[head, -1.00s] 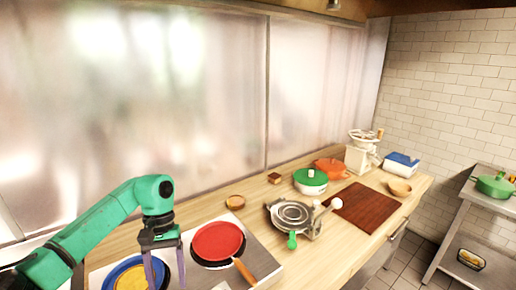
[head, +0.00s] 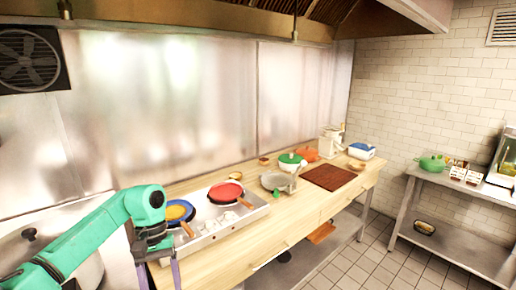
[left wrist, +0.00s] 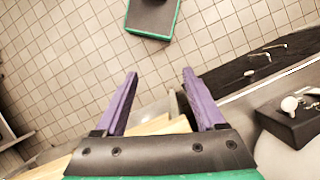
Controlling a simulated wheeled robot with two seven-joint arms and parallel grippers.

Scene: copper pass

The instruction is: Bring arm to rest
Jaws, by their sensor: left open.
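My left arm is green and comes in from the left in the head view. Its gripper (head: 158,268) has two purple fingers and hangs in front of the left end of the wooden counter. In the left wrist view the gripper (left wrist: 158,95) is open, with nothing between its fingers. Tiled floor and the counter's edge show below it. My right gripper is in neither view.
The wooden counter (head: 262,238) carries a stove with a red pan (head: 225,192) and a blue pan (head: 178,212). A green-lidded pot (head: 290,161) and a dark red board (head: 328,177) stand farther along. A steel shelf (head: 455,190) is at right. Tiled floor (head: 365,255) lies clear between.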

